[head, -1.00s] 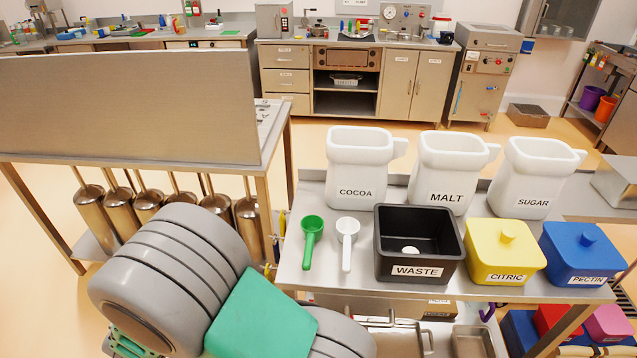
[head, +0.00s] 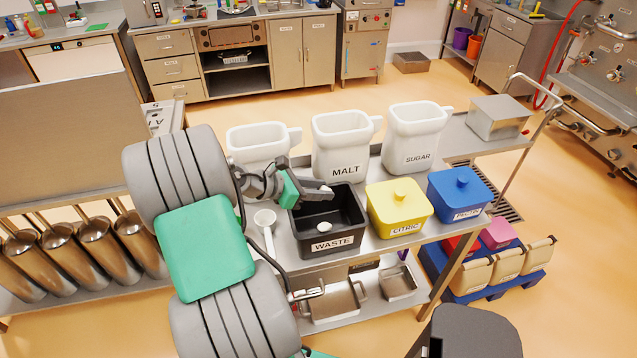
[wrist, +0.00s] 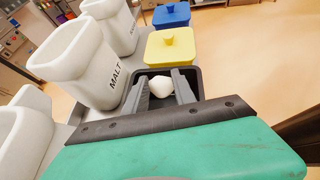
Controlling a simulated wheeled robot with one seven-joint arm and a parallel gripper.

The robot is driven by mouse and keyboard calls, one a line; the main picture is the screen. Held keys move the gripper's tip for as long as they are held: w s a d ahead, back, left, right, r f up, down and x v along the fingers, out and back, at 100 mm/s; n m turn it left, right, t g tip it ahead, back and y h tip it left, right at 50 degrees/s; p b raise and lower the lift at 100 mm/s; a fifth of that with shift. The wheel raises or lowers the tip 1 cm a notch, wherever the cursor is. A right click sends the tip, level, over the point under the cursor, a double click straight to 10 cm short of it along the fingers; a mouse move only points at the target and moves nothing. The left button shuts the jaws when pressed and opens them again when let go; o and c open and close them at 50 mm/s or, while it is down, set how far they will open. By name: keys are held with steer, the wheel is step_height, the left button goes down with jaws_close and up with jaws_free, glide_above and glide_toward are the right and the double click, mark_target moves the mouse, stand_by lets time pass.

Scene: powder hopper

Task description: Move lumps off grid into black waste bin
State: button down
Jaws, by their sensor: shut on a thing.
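The black waste bin (head: 335,240) stands on the steel bench, open at the top, with a white label on its front. One white lump (head: 324,227) lies inside it. My gripper (head: 326,192) is over the bin's back part in the head view, shut on another white lump (head: 327,188). In the wrist view the held lump (wrist: 161,87) sits between the two grey fingers, with the bin's dark rim (wrist: 153,72) around and beyond them. The grid is not clearly in view.
White tubs stand behind the bin, among them malt (head: 345,150) and sugar (head: 413,140). The yellow citric tub (head: 398,212) and blue pectin tub (head: 460,197) stand to its right. A white scoop (head: 265,225) lies to its left.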

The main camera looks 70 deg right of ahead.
step_height(320, 180, down, 6)
steer(key=b, duration=0.5)
steer(key=c, duration=0.9)
jaws_free()
steer(key=shift+c, duration=0.2)
steer(key=shift+w, duration=0.1)
steer(key=b+v, duration=0.1)
steer(key=v, duration=0.6)
steer(key=shift+w+a, duration=0.25)
steer(key=shift+a, duration=0.05)
steer(key=shift+r, duration=0.15)
